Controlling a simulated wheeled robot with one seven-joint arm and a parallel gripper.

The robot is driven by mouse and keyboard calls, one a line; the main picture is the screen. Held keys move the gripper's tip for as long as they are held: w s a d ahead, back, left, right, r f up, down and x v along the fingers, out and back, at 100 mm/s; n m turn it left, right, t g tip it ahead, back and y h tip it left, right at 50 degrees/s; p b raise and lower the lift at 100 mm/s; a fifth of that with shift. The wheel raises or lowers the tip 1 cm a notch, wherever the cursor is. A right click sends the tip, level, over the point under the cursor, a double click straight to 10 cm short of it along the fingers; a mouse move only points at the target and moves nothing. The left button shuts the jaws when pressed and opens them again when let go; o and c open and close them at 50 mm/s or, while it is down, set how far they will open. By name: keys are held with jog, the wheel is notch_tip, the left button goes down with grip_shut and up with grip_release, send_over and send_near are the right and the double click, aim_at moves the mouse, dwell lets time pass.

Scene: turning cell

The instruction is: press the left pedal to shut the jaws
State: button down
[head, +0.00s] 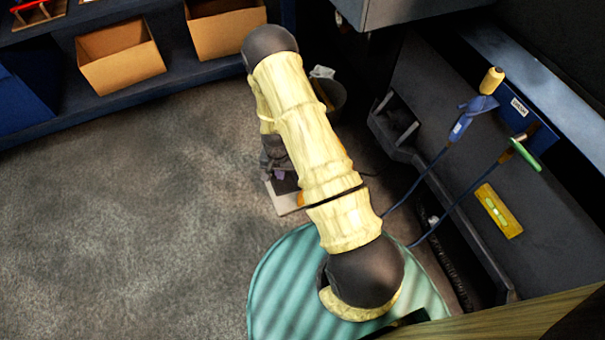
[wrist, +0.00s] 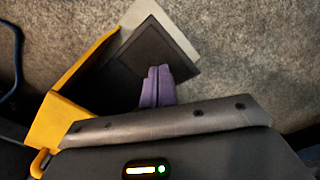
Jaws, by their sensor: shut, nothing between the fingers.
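A dark square pedal plate (wrist: 150,45) on a pale base (wrist: 183,42) lies on the floor in the wrist view, beside a yellow guard (wrist: 85,75). I cannot tell from the frames whether it is the left pedal; no second pedal is clear. My gripper (wrist: 158,70) has purple fingers held together, empty, overlapping the near part of the plate. I cannot tell whether they touch it. In the head view the pale base (head: 288,203) shows beside my arm, with my gripper (head: 279,174) just above it, partly hidden. The machine's jaws are not in view.
A dark machine bench (head: 440,120) stands at the right with cabled tools and a yellow level (head: 498,211). A teal striped mat (head: 275,290) lies at the bottom. Cardboard bins (head: 120,57) sit on a shelf at upper left. The grey floor at left is clear.

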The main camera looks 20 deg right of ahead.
jog(key=shift+f, duration=0.1)
dwell(0.5)
jog(key=shift+f+b, duration=1.1)
jog(key=shift+f, duration=0.9)
notch_tip(320, 180, up, 9)
jog(key=p, duration=0.8)
